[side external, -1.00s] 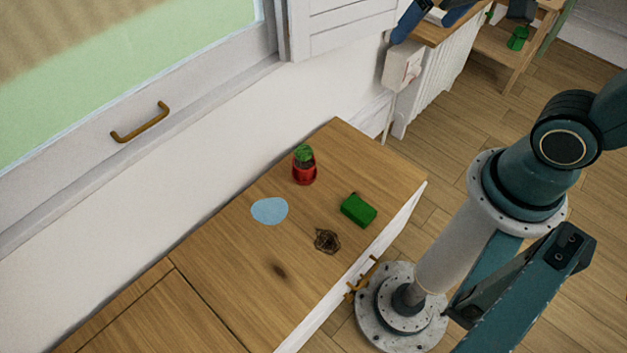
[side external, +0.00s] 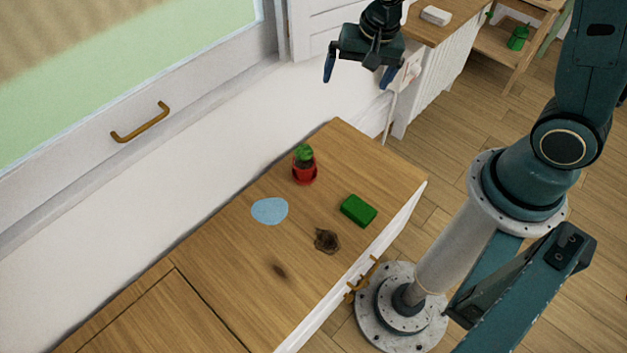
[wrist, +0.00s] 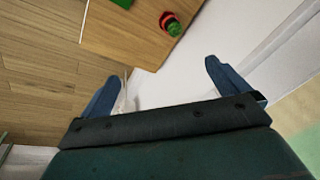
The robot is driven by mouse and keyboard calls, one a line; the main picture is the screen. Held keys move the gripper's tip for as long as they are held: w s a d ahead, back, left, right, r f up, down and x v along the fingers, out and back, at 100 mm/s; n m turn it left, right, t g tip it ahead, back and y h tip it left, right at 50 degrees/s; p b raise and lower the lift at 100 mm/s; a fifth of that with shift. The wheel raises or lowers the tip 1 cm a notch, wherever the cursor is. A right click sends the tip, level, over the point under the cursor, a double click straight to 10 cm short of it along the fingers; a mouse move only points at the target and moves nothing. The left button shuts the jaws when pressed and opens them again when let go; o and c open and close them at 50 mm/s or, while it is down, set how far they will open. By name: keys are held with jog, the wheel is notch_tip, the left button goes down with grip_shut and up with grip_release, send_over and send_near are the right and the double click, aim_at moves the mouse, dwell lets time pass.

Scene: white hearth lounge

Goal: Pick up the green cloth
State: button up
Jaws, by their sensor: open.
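The green cloth (side external: 359,210) shows as a small, thick green rectangle lying on the wooden cabinet top, near its front edge. In the wrist view only a part of the green cloth (wrist: 122,3) shows, at the top edge. My gripper (side external: 358,75) is open and empty. It hangs in the air high above the cabinet, in front of the white wall, well apart from the cloth. In the wrist view my gripper (wrist: 162,72) has its two blue fingers spread wide with nothing between them.
On the wooden cabinet top (side external: 215,265) are a red pot with a green plant (side external: 304,170), a flat light-blue patch (side external: 269,211), a crumpled brown thing (side external: 326,241) and a dark spot (side external: 279,271). A white block (side external: 436,16) lies on a farther counter. The pot stands near the wall.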

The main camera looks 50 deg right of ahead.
notch_tip(320, 180, down, 17)
jog(key=m+g, duration=0.2)
jog(key=m, duration=0.7)
send_over(359, 208)
notch_tip(359, 208, down, 15)
jog(key=shift+d+f+g, duration=0.1)
jog(key=shift+g, duration=0.3)
jog(key=shift+f, duration=4.25)
jog(key=shift+f, duration=0.1)
jog(key=shift+f, duration=2.5)
jog(key=c, duration=0.7)
